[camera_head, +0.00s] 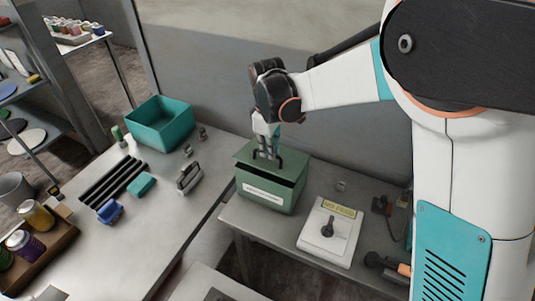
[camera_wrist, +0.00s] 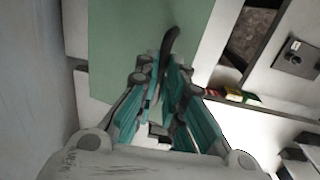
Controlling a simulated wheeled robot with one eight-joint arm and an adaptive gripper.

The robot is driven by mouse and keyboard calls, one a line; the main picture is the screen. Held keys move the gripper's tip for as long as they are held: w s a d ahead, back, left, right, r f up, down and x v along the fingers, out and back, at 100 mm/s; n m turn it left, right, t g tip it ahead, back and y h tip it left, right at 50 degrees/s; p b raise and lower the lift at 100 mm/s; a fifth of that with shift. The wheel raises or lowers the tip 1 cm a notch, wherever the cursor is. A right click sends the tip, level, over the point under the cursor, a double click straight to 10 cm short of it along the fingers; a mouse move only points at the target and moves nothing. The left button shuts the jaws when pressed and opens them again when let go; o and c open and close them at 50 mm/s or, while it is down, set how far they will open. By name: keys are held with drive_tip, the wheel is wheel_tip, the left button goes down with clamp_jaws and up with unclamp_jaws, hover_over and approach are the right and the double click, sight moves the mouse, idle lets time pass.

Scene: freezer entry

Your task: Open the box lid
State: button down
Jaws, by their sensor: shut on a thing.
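The green box (camera_head: 262,199) stands on the grey table, with a pale label on its front. Its green lid (camera_head: 294,169) is on top, and a dark gap shows along the front under the lid. My gripper (camera_head: 267,154) comes down from above and is shut on the dark lid handle (camera_head: 281,158). In the wrist view the handle (camera_wrist: 171,41) runs between the teal fingers of my gripper (camera_wrist: 166,88), against the flat green lid (camera_wrist: 120,38). The box's inside is too dark to make out.
A white panel with a black knob (camera_head: 328,230) lies right of the box. A teal bin (camera_head: 160,122) and small items sit on the left bench (camera_head: 165,215). The wall is close behind the box. A tray of cans (camera_head: 45,243) is at far left.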

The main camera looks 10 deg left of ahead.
drive_tip(key=w+d+r+g, duration=0.1)
drive_tip(key=w+d+r, duration=0.3)
drive_tip(key=w, duration=0.6)
drive_tip(key=shift+r, duration=0.6)
drive_tip(key=shift+d, duration=0.1)
drive_tip(key=c, duration=2)
unclamp_jaws()
drive_tip(key=o, duration=0.3)
drive_tip(key=shift+w+f, duration=0.15)
drive_tip(key=shift+w, duration=0.05)
drive_tip(key=r, duration=0.4)
drive_tip(key=w+r, duration=0.1)
drive_tip(key=r, duration=0.6)
drive_tip(key=shift+w+r+p, duration=0.35)
drive_tip(key=shift+r, duration=0.05)
